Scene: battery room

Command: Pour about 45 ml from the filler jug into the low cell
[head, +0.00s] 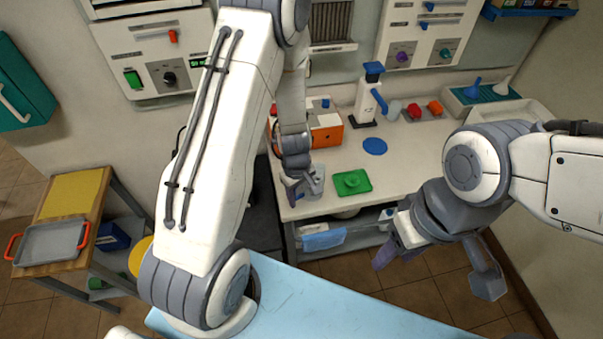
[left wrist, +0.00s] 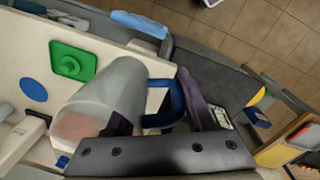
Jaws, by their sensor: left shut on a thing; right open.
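The filler jug (head: 314,186) is a translucent grey vessel at the front left of the white bench. In the left wrist view the jug (left wrist: 112,92) looks large, and its blue handle (left wrist: 172,104) is by my fingers. My left gripper (head: 301,188) is shut on the jug. Whether the jug touches the bench, and its liquid level, I cannot tell. An orange box-shaped unit (head: 327,134) with a pale top stands behind my left forearm, partly hidden. I cannot make out the low cell for certain. My right gripper (head: 436,268) is open and empty, in front of the bench.
A green square piece (head: 352,182) and a blue disc (head: 375,146) lie on the bench. A blue-topped white stand (head: 368,100) and red items (head: 412,110) are farther back. A wooden-topped cart (head: 78,195) with a grey tray stands at left.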

